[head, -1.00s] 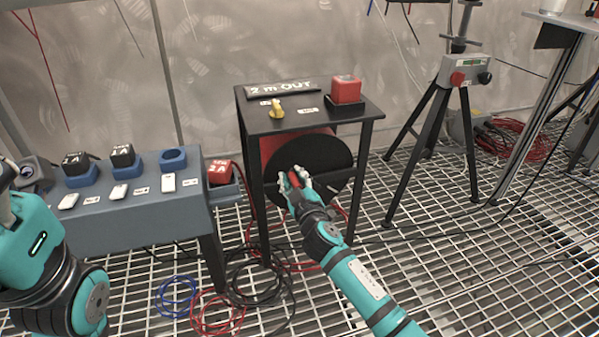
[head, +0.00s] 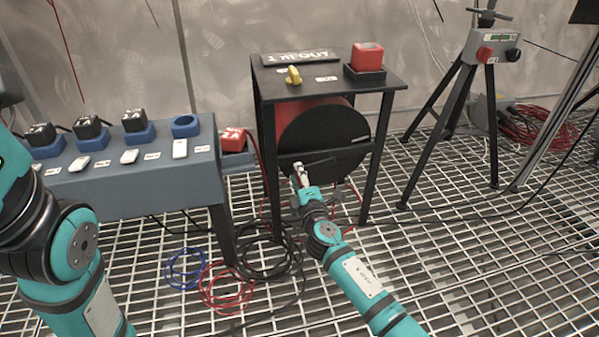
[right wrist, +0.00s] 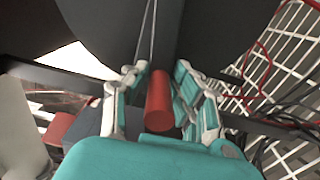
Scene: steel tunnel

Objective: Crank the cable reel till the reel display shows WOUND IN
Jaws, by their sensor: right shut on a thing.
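The cable reel (head: 325,135) is a dark disc with a red drum behind it, set under a black stand. The reel display (head: 300,58) on the stand's top reads 1 m OUT. My right gripper (head: 299,172) is at the lower left of the disc's face. In the right wrist view it is shut on the red crank handle (right wrist: 159,100), which lies between the fingers. In the head view the fingers mostly hide the handle. My left arm shows at the left edge; its gripper is out of view.
The stand's top (head: 340,82) carries a yellow knob (head: 293,75) and a red block (head: 367,56) in a black holder. A grey bench (head: 130,180) with battery-like blocks stands left. Loose cables (head: 265,255) lie on the grating before the stand. A tripod (head: 468,95) stands right.

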